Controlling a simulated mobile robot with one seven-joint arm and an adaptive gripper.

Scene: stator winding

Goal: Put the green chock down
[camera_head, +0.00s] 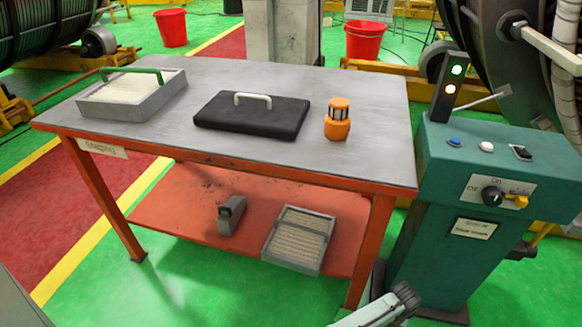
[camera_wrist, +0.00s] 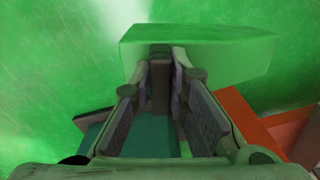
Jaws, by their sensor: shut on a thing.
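The green chock (camera_wrist: 225,55) shows at the top of the wrist view, a pale green block with a slanted right end. My gripper (camera_wrist: 161,85) is shut on a dark grey upright part at the chock's near side, which looks like its handle. The green floor lies behind the chock; I cannot tell how high it is above it or whether it touches. In the head view only part of my arm end (camera_head: 404,300) shows at the bottom edge, and the green chock is out of sight.
A red-framed table (camera_head: 350,85) carries a grey tray (camera_head: 150,104), a black case (camera_head: 250,118) and an orange lantern (camera_head: 338,122). Its lower shelf (camera_head: 165,208) holds a grey chock (camera_head: 231,215) and a tray (camera_head: 270,245). A teal control cabinet (camera_head: 430,235) stands right. Green floor is clear at front left.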

